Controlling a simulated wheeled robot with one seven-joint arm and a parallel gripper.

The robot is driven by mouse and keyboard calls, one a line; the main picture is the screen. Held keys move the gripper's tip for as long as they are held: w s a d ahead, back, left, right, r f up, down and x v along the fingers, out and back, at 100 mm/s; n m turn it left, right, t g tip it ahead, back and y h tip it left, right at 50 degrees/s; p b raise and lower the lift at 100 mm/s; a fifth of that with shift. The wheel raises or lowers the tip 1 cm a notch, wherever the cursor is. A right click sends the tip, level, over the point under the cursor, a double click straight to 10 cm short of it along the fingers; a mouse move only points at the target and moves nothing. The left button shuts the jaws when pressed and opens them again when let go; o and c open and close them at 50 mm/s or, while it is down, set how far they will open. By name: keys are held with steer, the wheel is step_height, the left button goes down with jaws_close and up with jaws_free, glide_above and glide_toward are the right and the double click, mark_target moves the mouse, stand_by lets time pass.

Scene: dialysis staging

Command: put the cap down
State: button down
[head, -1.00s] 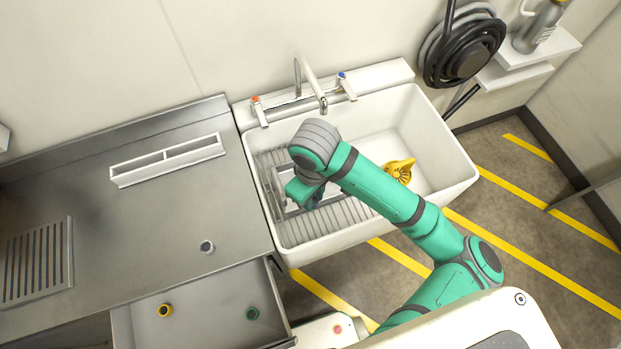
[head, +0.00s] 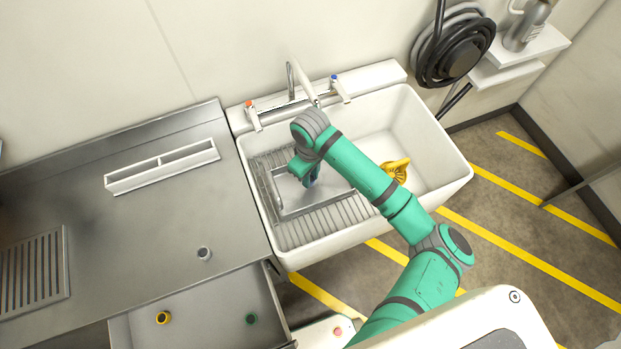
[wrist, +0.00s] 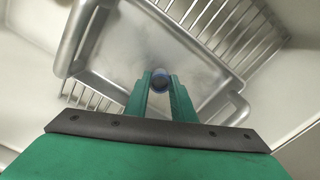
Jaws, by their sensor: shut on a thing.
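My gripper (wrist: 160,90) is shut on a small round blue cap (wrist: 161,80), which shows between the fingertips in the wrist view. In the head view my gripper (head: 311,181) is over the metal tray (head: 290,206) in the left part of the sink, and the cap is mostly hidden by the arm. The tray also shows below the fingers in the wrist view (wrist: 120,85). I cannot tell whether the cap touches the tray.
The tray lies on a ribbed rack (head: 318,228) in the white sink (head: 425,118). A yellow strainer-like object (head: 396,171) sits at the right. A grey cap (head: 204,254) stands on the steel counter (head: 110,240); yellow (head: 163,317) and green (head: 251,319) caps lie in the drawer.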

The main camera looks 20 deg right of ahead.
steer(key=shift+f, duration=0.95)
steer(key=shift+f, duration=0.15)
steer(key=c, duration=1.5)
jaws_free()
steer(key=shift+r, duration=3.95)
